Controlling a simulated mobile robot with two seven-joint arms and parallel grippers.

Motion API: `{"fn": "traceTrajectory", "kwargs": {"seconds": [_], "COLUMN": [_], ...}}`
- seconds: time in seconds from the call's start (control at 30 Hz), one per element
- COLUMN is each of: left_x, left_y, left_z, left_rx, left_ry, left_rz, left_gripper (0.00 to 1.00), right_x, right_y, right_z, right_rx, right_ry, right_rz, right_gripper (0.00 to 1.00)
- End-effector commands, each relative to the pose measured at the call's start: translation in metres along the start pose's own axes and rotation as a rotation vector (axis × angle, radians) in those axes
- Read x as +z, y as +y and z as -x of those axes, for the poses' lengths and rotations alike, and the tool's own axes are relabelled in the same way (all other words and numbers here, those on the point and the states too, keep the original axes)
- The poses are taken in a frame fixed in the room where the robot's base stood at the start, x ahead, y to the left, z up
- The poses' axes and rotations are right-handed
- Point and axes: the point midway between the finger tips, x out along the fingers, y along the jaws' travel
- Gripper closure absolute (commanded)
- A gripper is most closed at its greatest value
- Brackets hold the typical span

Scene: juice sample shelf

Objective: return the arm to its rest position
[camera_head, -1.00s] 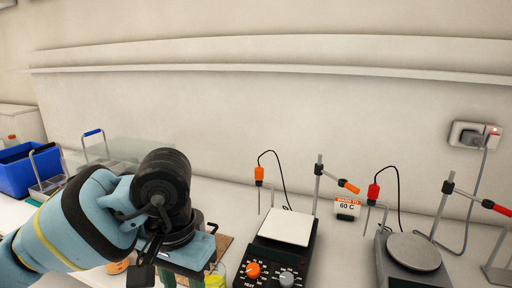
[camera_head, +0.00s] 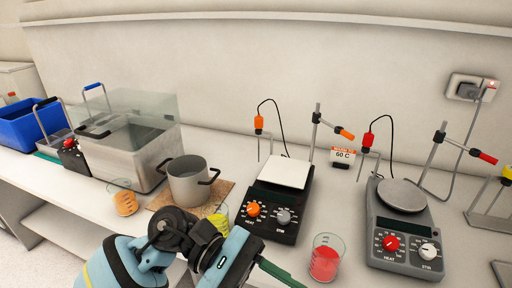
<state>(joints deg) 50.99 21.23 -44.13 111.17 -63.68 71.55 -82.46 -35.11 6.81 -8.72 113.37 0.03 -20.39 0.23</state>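My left arm (camera_head: 128,258) comes in at the bottom of the head view, low in front of the bench. Its gripper (camera_head: 284,273) points to the lower right; only a dark green finger shows, cut off by the bottom edge, so its opening cannot be told. No held object is visible. The wrist partly covers a beaker with yellow-green contents (camera_head: 219,222). My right gripper is out of view.
A grey pot (camera_head: 188,181) stands on a brown board (camera_head: 160,197). A beaker with orange contents (camera_head: 125,203) and one with red contents (camera_head: 325,262) stand nearby.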

Motion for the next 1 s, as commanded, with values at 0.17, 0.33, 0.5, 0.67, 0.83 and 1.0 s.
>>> {"fn": "traceTrajectory", "kwargs": {"seconds": [0.17,0.33,0.5,0.67,0.83,1.0], "left_x": [0.008,-0.01,-0.056,-0.117,-0.186,-0.237], "left_y": [0.018,0.029,0.018,-0.023,-0.101,-0.2], "left_z": [0.007,0.038,0.08,0.115,0.136,0.133], "left_rx": [0.293,0.538,0.757,0.946,1.136,-1.103], "left_ry": [-0.333,-0.667,-1.03,-1.41,-1.864,1.969], "left_rz": [0.402,0.806,1.212,1.574,1.903,-1.78], "left_gripper": [0.61,0.61,0.61,0.61,0.61,0.61], "right_x": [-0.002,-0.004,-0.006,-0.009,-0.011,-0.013], "right_y": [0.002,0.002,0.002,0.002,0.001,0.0], "right_z": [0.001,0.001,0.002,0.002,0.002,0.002], "right_rx": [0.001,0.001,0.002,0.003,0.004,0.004], "right_ry": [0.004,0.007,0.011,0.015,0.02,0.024], "right_rz": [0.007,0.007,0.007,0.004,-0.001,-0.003], "right_gripper": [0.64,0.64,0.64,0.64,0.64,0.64]}}
